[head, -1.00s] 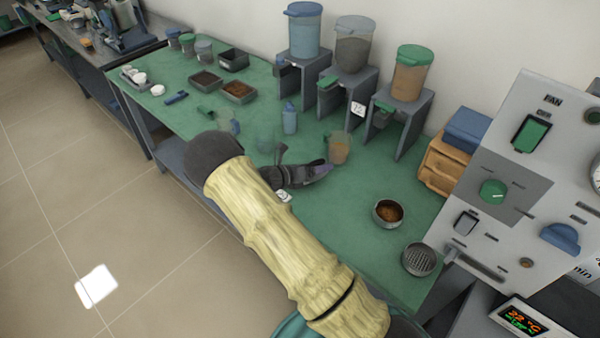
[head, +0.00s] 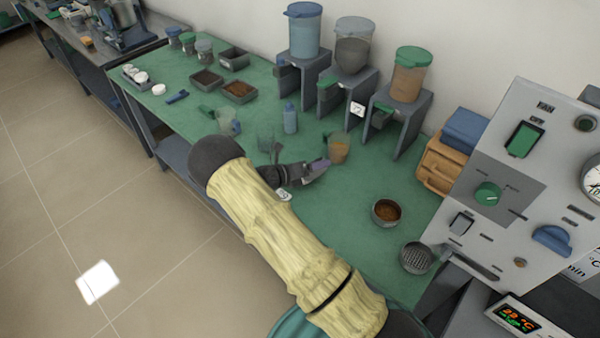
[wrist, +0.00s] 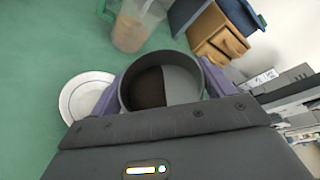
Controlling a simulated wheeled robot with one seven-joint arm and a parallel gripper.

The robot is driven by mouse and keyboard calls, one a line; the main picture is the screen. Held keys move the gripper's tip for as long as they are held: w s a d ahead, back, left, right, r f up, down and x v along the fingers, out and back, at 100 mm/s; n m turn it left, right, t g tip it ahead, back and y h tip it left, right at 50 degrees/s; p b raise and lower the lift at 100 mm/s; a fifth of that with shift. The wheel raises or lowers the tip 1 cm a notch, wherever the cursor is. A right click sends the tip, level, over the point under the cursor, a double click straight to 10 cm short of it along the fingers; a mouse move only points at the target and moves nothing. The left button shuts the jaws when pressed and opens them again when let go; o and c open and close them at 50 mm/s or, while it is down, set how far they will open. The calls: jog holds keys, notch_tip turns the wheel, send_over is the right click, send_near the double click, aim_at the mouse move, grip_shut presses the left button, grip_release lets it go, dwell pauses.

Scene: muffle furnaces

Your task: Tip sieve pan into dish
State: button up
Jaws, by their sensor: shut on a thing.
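My gripper (head: 318,169) is low over the green table, just in front of a beaker with brown contents (head: 338,149). In the wrist view its purple fingers are shut on a round grey pan (wrist: 194,88), one on each side. The pan's inside shows a dark brown part on the left and a bare grey part on the right. A white dish (wrist: 84,97) lies on the table left of the pan, partly covered by the gripper. In the head view the dish is hidden and the held pan is hard to make out.
A round tin with brown contents (head: 386,213) and a mesh-bottomed tin (head: 416,257) stand near the right edge. Wooden drawers (head: 447,165) and the furnace panel (head: 530,170) bound the right. A blue bottle (head: 290,118) and dispenser stands (head: 396,120) are behind.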

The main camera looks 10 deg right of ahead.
dwell(0.3)
jog(key=shift+w+a+r+n+p, duration=0.1)
jog(key=shift+w+r+n+p, duration=0.05)
jog(key=shift+n+p, duration=0.3)
jog(key=shift+h, duration=0.3)
jog(key=shift+n, duration=0.25)
jog(key=shift+w+a+n+h, duration=0.2)
jog(key=shift+n+h, duration=0.1)
jog(key=shift+n, duration=0.3)
jog(key=shift+g, duration=0.3)
jog(key=shift+w+a+n+h, duration=0.1)
jog(key=shift+w+n+h, duration=0.1)
jog(key=shift+n+h, duration=0.3)
